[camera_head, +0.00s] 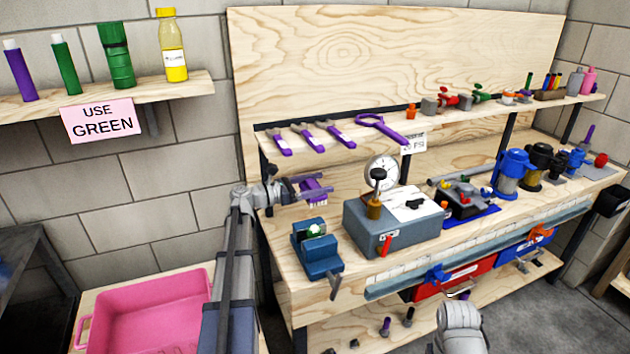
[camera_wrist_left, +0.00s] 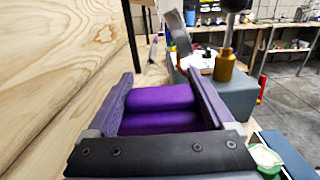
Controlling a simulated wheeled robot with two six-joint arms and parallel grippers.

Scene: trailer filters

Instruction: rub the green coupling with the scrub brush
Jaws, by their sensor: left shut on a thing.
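My left gripper (camera_head: 308,187) is at the left end of the workbench, shut on the purple scrub brush (camera_head: 316,197). The brush's pale bristles face down in the head view. In the left wrist view the purple brush body (camera_wrist_left: 160,108) sits between the two fingers. The green coupling (camera_head: 316,229) is small, pale-faced and green, and sits in the jaws of a blue vise (camera_head: 318,257). The brush is above the coupling, apart from it. The coupling also shows at the lower right of the left wrist view (camera_wrist_left: 265,158), partly cut off. My right gripper is not in view.
A grey box (camera_head: 385,236) with a pressure gauge (camera_head: 381,172) and a red lever stands right of the vise. A shelf with purple-handled tools (camera_head: 307,138) is behind. Filter housings (camera_head: 512,172) stand farther right. A pink tub (camera_head: 150,310) is at lower left.

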